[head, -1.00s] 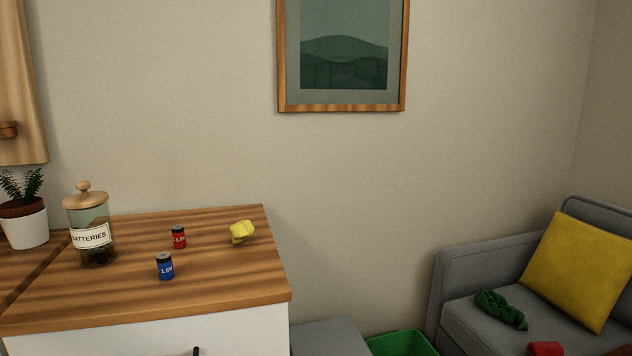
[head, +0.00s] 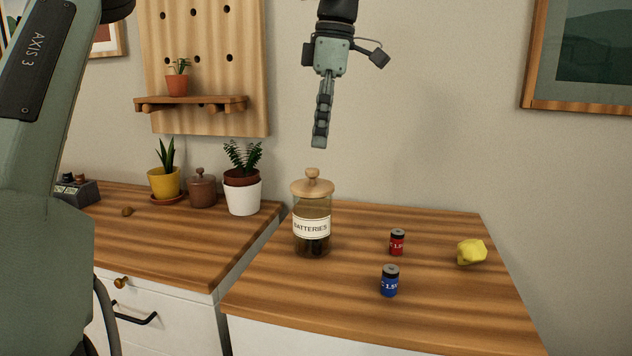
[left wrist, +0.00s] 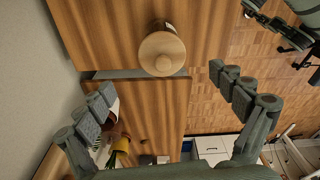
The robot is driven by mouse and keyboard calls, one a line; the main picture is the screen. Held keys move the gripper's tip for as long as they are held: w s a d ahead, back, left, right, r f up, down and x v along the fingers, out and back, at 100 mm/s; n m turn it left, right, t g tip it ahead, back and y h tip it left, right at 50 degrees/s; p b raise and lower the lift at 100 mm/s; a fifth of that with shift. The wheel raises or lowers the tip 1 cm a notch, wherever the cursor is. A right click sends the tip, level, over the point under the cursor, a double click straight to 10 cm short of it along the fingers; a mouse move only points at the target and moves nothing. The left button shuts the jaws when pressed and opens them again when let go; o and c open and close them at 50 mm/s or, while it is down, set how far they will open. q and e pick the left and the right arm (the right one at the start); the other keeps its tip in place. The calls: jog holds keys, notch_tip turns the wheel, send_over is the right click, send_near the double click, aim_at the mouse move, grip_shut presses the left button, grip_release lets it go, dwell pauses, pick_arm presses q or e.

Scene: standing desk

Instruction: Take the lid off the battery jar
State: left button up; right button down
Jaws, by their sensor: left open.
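The battery jar (head: 311,230) is clear glass with a "BATTERIES" label and dark contents. It stands upright on the wooden desk top, with its round wooden knobbed lid (head: 312,187) on. My left gripper (head: 318,146) hangs pointing down just above the knob, apart from it. In the left wrist view, the left gripper (left wrist: 161,82) has its fingers wide apart and empty, and the lid (left wrist: 162,54) shows below, slightly above the middle of the gap. Part of my right arm, perhaps its gripper, shows at that view's upper right corner; its jaws are unclear.
A white-potted plant (head: 242,193), brown pot (head: 202,188) and yellow pot (head: 164,183) stand left on the neighbouring counter. Bare wood surrounds the jar.

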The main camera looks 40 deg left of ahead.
aim_at(312, 169)
pick_arm(q)
jog(key=f, duration=0.2)
jog(key=s+f, duration=0.1)
jog(key=f, duration=0.1)
jog(key=a+f, duration=0.1)
jog(key=f, duration=0.2)
jog(key=shift+s+f, duration=0.1)
jog(key=shift+s, duration=0.05)
jog(key=shift+c, duration=0.2)
jog(key=shift+s, duration=0.15)
jog(key=c, duration=1.7)
grip_shut()
jog(key=shift+f, duration=0.1)
